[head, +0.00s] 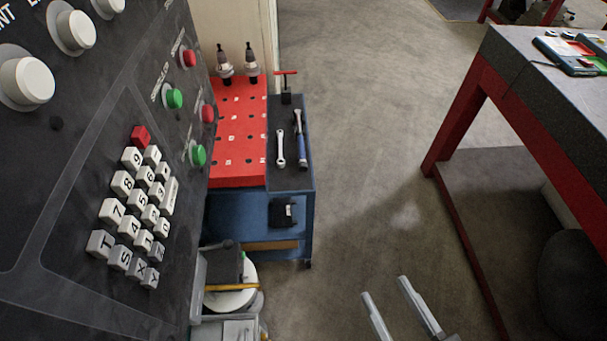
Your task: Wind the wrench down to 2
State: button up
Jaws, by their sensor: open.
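Two wrenches lie on the dark top of the blue cart. One is a plain silver wrench (280,149). The other has a blue handle and a metal head (301,140). Any scale or number on either is too small to read, and which one the task means I cannot tell. My gripper (385,288) shows at the bottom, its two pale fingers apart with nothing between them. It is over the floor, to the right of and nearer than the cart, well apart from both wrenches.
A dark control panel (75,200) with keys and knobs fills the left. The cart's red board (225,150) carries two tool holders (238,64). A red T-handled tool (286,85) stands behind the wrenches. A red-legged table (520,90) stands right. Floor (370,130) between is clear.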

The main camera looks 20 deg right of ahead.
jog(key=w+a+f+n+y+b, duration=0.1)
jog(key=w+a+f+n, duration=0.15)
jog(key=w+f, duration=0.35)
jog(key=w+a+f+n+b, duration=0.2)
jog(key=w+f+n, duration=0.2)
jog(key=w+f, duration=0.15)
jog(key=n+h+b, duration=0.4)
jog(key=n, duration=1.7)
send_near(303, 170)
jog(key=shift+w+a, duration=1.05)
jog(key=shift+w, duration=0.1)
jog(key=shift+w+d+f+n+h, duration=0.1)
jog(key=shift+f+n+h, duration=0.1)
jog(key=shift+n, duration=0.4)
jog(key=shift+d+f+n+h, duration=0.1)
jog(key=shift+n+h, duration=0.1)
jog(key=shift+n, duration=0.35)
jog(key=shift+s+d+f+n, duration=0.3)
jog(key=shift+s+f+n, duration=0.05)
jog(key=shift+n, duration=0.55)
jog(key=shift+d+r+n+t+h, duration=0.3)
jog(key=shift+r+n+h, duration=0.15)
jog(key=shift+n, duration=0.35)
jog(key=shift+b+x, duration=0.55)
jog(key=shift+x, duration=3.3)
jog(key=shift+f, duration=0.1)
